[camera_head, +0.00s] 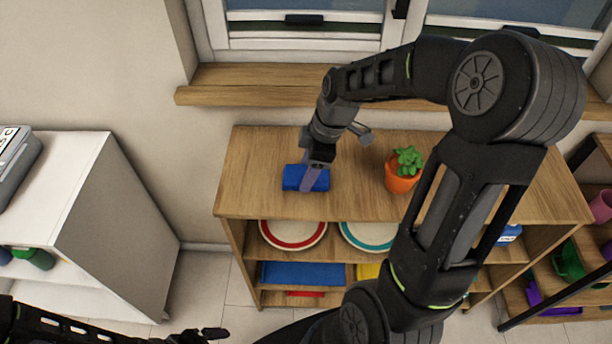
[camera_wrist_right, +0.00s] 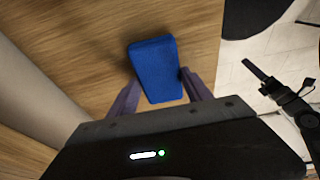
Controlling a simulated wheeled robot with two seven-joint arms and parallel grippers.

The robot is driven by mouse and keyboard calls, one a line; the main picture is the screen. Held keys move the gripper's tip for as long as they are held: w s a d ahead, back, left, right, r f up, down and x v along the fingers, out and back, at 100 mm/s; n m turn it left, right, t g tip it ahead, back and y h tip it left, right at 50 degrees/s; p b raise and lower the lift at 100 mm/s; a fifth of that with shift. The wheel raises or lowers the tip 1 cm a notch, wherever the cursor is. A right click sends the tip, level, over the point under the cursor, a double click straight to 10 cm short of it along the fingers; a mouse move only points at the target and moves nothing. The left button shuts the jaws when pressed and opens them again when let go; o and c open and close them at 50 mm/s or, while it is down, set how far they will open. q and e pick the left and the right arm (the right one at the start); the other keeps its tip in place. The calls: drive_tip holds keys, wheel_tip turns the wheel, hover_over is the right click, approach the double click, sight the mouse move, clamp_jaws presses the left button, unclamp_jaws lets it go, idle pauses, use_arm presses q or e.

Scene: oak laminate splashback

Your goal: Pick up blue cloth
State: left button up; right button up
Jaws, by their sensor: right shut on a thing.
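The blue cloth (camera_head: 292,178) is a small blue folded block on the wooden shelf top, left of the plant. It also shows in the right wrist view (camera_wrist_right: 155,68), with its near end between the two fingers. My right gripper (camera_head: 311,180) comes down from above and is shut on the cloth. Whether the cloth is lifted off the surface cannot be told. My left gripper (camera_head: 205,334) is at the bottom left of the head view, low and far from the cloth; its finger opening is unclear.
An orange pot with a green plant (camera_head: 403,172) stands right of the cloth on the wooden shelf unit (camera_head: 250,150). Plates with red and teal rims (camera_head: 292,235) sit below. A window sill (camera_head: 250,85) is behind. A white cabinet (camera_head: 90,190) stands at the left.

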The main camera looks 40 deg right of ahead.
drive_tip(key=c, duration=0.4)
drive_tip(key=shift+r, duration=0.1)
wheel_tip(320, 180, up, 10)
idle(0.5)
idle(0.3)
